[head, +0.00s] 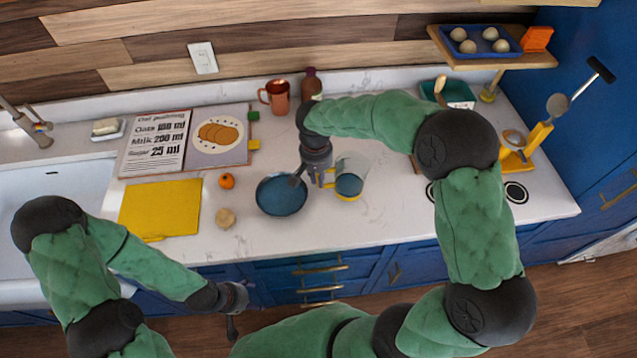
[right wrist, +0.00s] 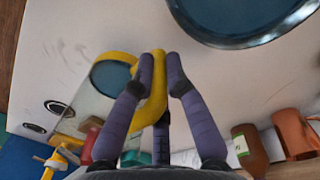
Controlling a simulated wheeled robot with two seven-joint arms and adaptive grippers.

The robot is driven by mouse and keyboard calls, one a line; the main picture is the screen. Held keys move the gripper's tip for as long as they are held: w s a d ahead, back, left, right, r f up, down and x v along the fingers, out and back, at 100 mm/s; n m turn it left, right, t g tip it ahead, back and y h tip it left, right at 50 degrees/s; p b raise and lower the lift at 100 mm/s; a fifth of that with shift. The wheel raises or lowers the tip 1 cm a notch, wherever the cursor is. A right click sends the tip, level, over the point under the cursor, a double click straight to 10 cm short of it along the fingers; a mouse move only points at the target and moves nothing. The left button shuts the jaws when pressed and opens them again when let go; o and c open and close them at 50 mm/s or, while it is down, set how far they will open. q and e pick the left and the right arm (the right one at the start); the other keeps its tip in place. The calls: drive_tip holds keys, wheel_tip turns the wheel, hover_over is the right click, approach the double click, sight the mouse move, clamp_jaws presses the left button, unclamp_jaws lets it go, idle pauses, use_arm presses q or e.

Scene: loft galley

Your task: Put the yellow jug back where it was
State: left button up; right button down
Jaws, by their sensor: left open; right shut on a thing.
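The yellow jug (head: 350,178) has clear walls, a yellow handle and base, and something dark blue in its lower part. In the right wrist view the fingers (right wrist: 159,72) close around the yellow handle of the jug (right wrist: 108,78). I cannot tell whether its base touches the counter. My left gripper (head: 234,308) is open and empty, low in front of the counter edge.
An open recipe book (head: 185,143), a yellow mat (head: 160,210), an orange fruit (head: 227,181) and a round beige item (head: 225,218) lie left of the bowl. A copper mug (head: 275,97) and brown bottle (head: 312,82) stand behind. The counter (head: 385,220) just right of the jug is clear.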

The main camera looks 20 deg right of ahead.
drive_tip(key=shift+w+f, duration=0.1)
drive_tip(key=shift+f, duration=1.65)
drive_tip(key=c, duration=1.3)
unclamp_jaws()
drive_tip(key=shift+o, duration=0.2)
drive_tip(key=shift+r, duration=0.3)
drive_tip(key=r, duration=0.7)
drive_tip(key=r+p, duration=0.1)
drive_tip(key=r, duration=0.3)
drive_tip(key=shift+w+a+r, duration=0.1)
drive_tip(key=shift+a+r, duration=0.15)
drive_tip(key=shift+r, duration=0.1)
